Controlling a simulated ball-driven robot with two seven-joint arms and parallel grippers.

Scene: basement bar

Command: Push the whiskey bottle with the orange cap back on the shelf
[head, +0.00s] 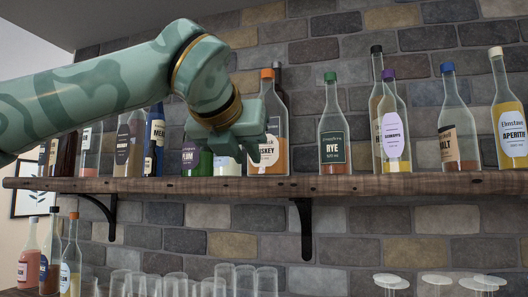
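The whiskey bottle (281,122) stands upright on the wooden shelf (400,184), with an orange cap and amber liquid low inside. Its label reads "SKEY" at the visible end; the left part of the bottle is hidden. My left gripper (242,150) is in front of the bottle's left side at label height, overlapping it in the head view. I cannot tell whether it touches the glass. The fingers are bunched and seen at an angle, so their opening is unclear. My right gripper is not in view.
A dark-capped bottle (279,75) stands behind the whiskey. The green-capped rye bottle (334,130) stands right of it, with a gap between. Several bottles crowd the shelf on the left, partly behind my arm. Glasses (240,280) and more bottles stand below. A brick wall (340,50) backs the shelf.

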